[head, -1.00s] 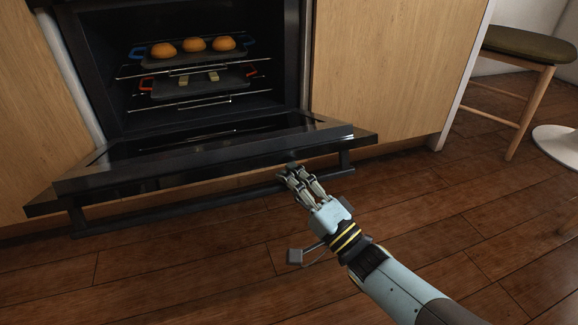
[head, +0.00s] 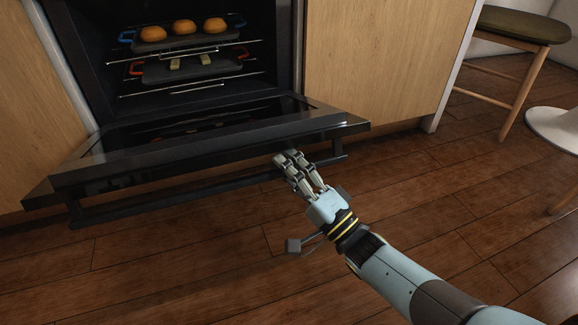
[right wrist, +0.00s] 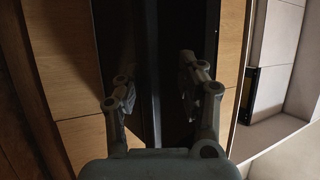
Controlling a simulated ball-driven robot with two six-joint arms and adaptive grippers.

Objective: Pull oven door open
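The oven door (head: 200,152) is hinged down and wide open in the head view, with its inner face up. Its dark handle bar (head: 180,203) runs along the front, below the door's near edge. My right gripper (head: 287,158) is at the right part of the handle, at the door's front edge. In the right wrist view its two fingers (right wrist: 158,82) stand apart, with a dark upright strip of the door or handle between them. I cannot tell whether they touch it. My left gripper is not in view.
Inside the oven (head: 95,55), an upper tray with buns (head: 184,27) and a lower tray (head: 150,75) sit on racks. Wooden cabinet fronts (head: 380,60) flank it. A stool (head: 515,25) stands at the right. The wood floor (head: 150,270) before the door is clear.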

